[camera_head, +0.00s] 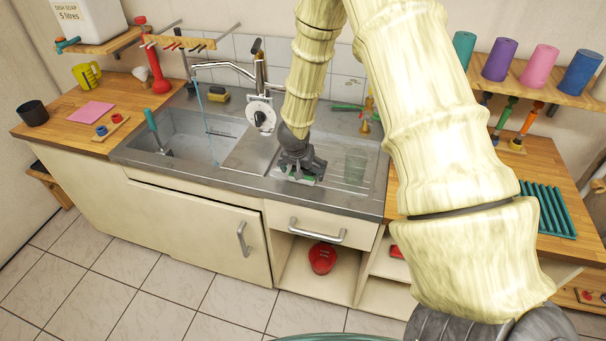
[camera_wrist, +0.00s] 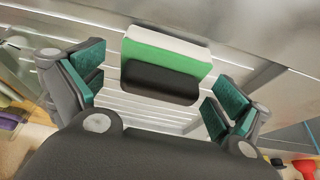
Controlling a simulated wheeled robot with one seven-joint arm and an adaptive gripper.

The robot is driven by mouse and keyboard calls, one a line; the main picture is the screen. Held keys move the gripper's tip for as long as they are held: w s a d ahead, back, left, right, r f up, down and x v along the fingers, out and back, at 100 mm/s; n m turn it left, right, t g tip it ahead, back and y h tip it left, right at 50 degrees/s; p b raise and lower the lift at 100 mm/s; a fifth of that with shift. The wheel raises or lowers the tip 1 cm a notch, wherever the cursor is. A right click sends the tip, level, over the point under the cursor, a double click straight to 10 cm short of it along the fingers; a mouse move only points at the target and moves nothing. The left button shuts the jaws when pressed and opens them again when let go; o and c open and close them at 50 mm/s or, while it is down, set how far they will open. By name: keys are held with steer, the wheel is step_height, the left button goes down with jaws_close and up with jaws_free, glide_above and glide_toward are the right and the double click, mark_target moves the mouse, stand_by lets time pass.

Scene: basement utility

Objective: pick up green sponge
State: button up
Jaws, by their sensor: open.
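The green sponge (camera_wrist: 165,62) shows in the wrist view as a block with a pale side, a green band and a dark side. It lies on the ridged metal drainboard (camera_wrist: 120,102). My gripper (camera_wrist: 156,92) is open, with one teal-padded finger left of the sponge and one right of it. Gaps show between the pads and the sponge. In the head view my gripper (camera_head: 301,172) is low over the drainboard (camera_head: 330,188), right of the sink basin. There it hides most or all of the sponge.
A clear glass (camera_head: 355,166) stands on the drainboard just right of my gripper. The tap (camera_head: 260,75) and a white round dial (camera_head: 261,114) are at the left. A yellow and dark sponge (camera_head: 218,95) lies behind the basin. Brushes and a brass-coloured item (camera_head: 366,115) stand behind the drainboard.

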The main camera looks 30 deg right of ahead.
steer(key=c, duration=1)
steer(key=shift+r, duration=0.15)
steer(key=shift+r, duration=1.4)
steer(key=shift+s+a+r, duration=0.1)
steer(key=shift+r, duration=0.15)
steer(key=s+a+b, duration=0.2)
steer(key=s+a, duration=0.1)
steer(key=s, duration=0.1)
steer(key=s+a+r+b, duration=0.1)
steer(key=s+a+b, duration=0.1)
steer(key=s, duration=0.2)
steer(key=s+a+b, duration=0.2)
steer(key=s+a, duration=0.1)
steer(key=s, duration=0.2)
steer(key=shift+s+a+r, duration=0.1)
steer(key=shift+a+r, duration=0.15)
steer(key=shift+a, duration=0.05)
